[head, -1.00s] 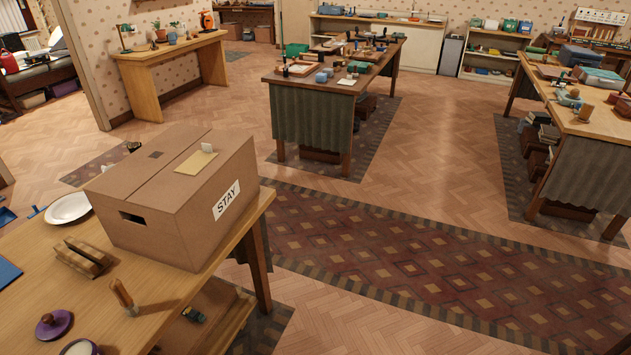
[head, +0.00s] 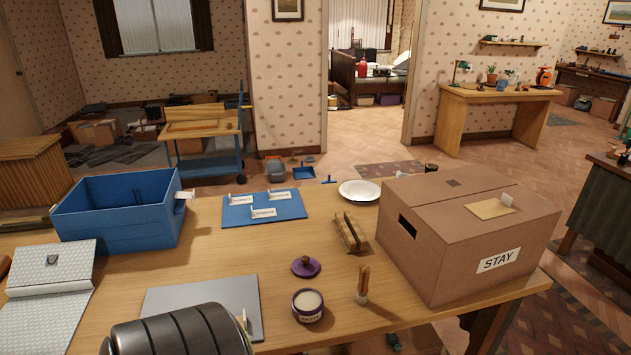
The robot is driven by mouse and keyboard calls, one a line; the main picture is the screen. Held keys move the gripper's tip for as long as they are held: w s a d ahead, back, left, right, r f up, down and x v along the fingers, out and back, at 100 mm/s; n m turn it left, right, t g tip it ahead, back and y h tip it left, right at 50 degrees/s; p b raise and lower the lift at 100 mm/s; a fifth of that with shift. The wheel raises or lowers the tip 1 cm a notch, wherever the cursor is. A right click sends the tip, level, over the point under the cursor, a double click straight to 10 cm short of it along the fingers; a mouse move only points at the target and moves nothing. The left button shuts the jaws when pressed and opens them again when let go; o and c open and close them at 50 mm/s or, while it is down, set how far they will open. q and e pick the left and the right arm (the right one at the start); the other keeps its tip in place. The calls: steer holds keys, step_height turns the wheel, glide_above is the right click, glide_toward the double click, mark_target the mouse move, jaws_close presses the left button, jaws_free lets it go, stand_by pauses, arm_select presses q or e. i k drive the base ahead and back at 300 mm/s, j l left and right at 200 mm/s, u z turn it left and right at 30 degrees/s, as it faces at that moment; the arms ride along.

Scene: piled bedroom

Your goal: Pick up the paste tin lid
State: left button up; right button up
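The paste tin lid (head: 305,266) is a purple disc with a brown knob. It lies flat on the wooden table (head: 360,325), apart from the tin. The open paste tin (head: 308,306) stands just in front of it, purple with a white "PASTE" label and pale paste inside. Neither of my grippers is in view.
A cardboard box marked STAY (head: 470,230) fills the table's right end. A wooden holder (head: 350,233), white plate (head: 360,190), blue mat with labels (head: 262,207), grey sheet (head: 205,300) and blue crate (head: 120,240) surround the lid.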

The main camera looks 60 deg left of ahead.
mark_target(305, 266)
steer(key=u, duration=1.9)
